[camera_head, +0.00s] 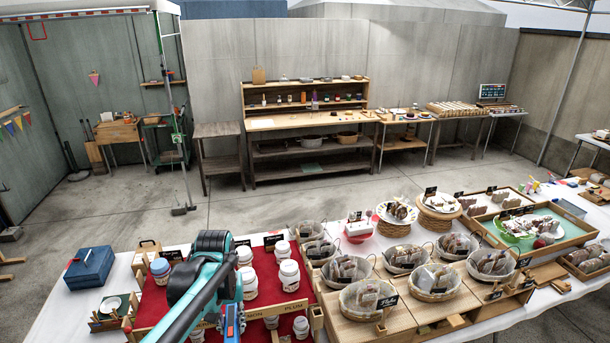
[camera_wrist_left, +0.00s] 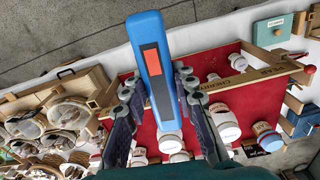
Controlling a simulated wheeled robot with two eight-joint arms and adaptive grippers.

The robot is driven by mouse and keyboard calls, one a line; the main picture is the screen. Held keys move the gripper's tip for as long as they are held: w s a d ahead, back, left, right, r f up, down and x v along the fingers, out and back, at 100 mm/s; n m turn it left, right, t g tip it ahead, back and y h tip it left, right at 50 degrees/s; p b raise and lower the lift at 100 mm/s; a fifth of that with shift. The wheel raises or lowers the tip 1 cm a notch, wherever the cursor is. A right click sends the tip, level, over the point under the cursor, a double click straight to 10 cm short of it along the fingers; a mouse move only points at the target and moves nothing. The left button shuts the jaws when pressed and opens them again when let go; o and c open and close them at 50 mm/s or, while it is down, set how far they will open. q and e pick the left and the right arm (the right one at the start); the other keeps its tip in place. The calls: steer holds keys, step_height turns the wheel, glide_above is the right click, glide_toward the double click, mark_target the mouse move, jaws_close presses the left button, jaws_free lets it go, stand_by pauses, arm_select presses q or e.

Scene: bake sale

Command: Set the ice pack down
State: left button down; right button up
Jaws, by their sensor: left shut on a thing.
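The ice pack (camera_wrist_left: 152,62) is a long blue block with a black panel and an orange patch. In the left wrist view it lies between the two dark fingers of my left gripper (camera_wrist_left: 156,84), which is shut on it. It is held above the table, over the red cloth (camera_wrist_left: 259,97) and its jars. In the head view a blue piece (camera_head: 231,322) shows at the bottom beside my teal left arm; most of the gripper there is hidden or cut off. My right gripper is in neither view.
White jars (camera_head: 289,275) stand on the red cloth within a wooden frame. Baskets of baked goods (camera_head: 368,297) crowd the wooden boards to the right. A blue box (camera_head: 90,267) sits at the left end. Bare white tablecloth (camera_head: 62,307) shows near the left end.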

arm_select(q)
step_height(320, 180, down, 2)
steer(key=shift+s+d+f+m+b, duration=0.15)
steer(key=shift+f+m+b, duration=0.15)
steer(key=shift+b, duration=0.85)
steer(key=w+f+m+b, duration=0.4)
steer(key=f+m+b, duration=0.1)
steer(key=f+b, duration=1.2)
steer(key=s+f+n+b, duration=0.1)
steer(key=s+f+n, duration=0.2)
steer(key=f, duration=1.1)
steer(key=s, duration=0.3)
steer(key=shift+s+f+n, duration=0.15)
steer(key=shift+s+n, duration=0.1)
steer(key=shift+n, duration=0.05)
